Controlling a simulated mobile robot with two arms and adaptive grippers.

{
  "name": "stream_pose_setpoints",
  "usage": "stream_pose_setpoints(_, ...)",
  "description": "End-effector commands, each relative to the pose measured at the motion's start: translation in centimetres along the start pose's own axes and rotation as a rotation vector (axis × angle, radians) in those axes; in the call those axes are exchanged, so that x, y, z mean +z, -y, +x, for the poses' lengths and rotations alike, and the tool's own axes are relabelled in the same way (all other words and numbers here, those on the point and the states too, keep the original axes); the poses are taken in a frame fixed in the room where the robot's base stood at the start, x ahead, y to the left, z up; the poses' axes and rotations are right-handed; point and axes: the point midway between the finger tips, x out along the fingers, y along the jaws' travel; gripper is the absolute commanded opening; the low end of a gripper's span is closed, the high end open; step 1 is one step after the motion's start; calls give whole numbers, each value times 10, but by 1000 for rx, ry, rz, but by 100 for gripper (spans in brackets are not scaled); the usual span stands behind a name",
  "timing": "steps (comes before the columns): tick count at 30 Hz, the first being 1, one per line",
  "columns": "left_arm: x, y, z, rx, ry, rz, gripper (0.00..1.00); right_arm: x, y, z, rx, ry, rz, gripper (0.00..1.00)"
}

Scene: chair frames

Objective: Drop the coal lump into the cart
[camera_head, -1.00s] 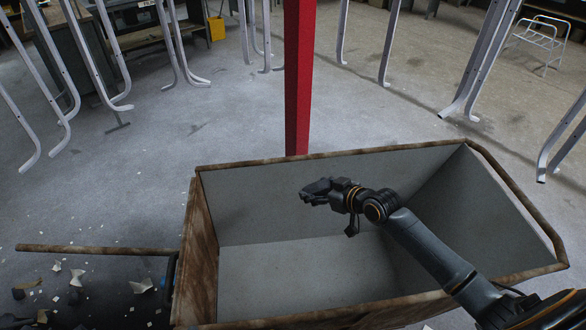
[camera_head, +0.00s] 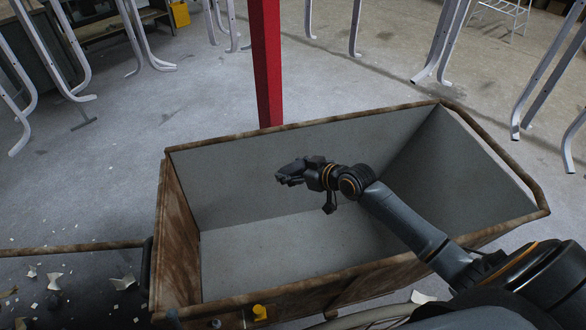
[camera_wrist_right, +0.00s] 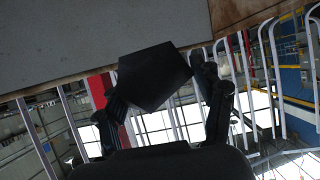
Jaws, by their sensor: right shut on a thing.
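The cart (camera_head: 178,235) is a large open box with grey inner walls and a rusty brown rim. My right gripper (camera_head: 283,176) shows over the cart's open inside, within the rim in the head view. In the right wrist view, the dark, angular coal lump (camera_wrist_right: 155,77) sits between the two fingers of the right gripper (camera_wrist_right: 163,85), which is shut on it. In the head view the lump is hard to tell from the black fingers. The cart's inside below the gripper looks empty. My left gripper is not in view.
A red post (camera_head: 266,65) stands just behind the cart. Bent grey metal frames (camera_head: 430,45) stand around on the concrete floor. A dark, rusty-edged surface (camera_head: 80,285) with pale scraps lies at the lower left. The floor at the left (camera_head: 110,165) is mostly clear.

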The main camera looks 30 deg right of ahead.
Motion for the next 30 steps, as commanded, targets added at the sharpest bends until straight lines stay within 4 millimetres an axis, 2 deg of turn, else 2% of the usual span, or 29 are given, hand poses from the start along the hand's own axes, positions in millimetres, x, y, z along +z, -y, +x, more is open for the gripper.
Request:
stream_pose_setpoints(2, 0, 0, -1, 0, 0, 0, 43, -2, 0, 0, 0, -2, 0, 30)
stream_pose_setpoints(3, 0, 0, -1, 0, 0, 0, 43, -2, 0, 0, 0, -2, 0, 72)
stream_pose_setpoints(6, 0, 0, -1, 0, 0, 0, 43, -2, 0, 0, 0, -2, 0, 92)
stream_pose_setpoints(7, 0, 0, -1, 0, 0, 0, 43, -1, 0, 0, 0, -2, 0, 95)
stream_pose_setpoints(20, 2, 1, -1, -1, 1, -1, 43, 0, 0, -5, 0, 1, -1, 95)
stream_pose_setpoints(23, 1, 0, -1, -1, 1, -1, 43, 0, -1, -17, 1, 2, -2, 95)
stream_pose_setpoints(30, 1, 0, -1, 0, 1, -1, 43, 2, 0, -67, 0, 4, -4, 95)
